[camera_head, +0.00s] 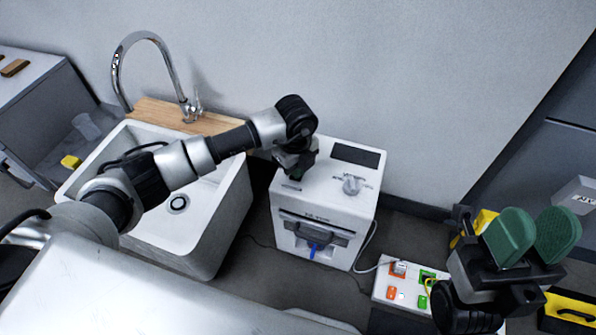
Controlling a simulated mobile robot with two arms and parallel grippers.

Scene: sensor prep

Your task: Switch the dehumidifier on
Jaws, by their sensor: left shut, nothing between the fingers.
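The white dehumidifier (300,212) stands on the floor to the right of the sink. Its top has a dark panel (357,155), a grey knob (352,185) and a small dark mark near the front left edge. Its front has a dark slot with a blue piece. My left gripper (295,172) is shut and empty, at the left part of the dehumidifier's top; I cannot tell if it touches. It hides part of that top. My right gripper (533,240), with green finger pads, is apart and empty at the lower right, away from the dehumidifier.
A white sink (215,235) with a chrome faucet (163,53) stands left of the dehumidifier. A white power strip (380,288) with orange and green parts lies on the right, with a cable to it. Yellow items (568,312) lie near my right gripper.

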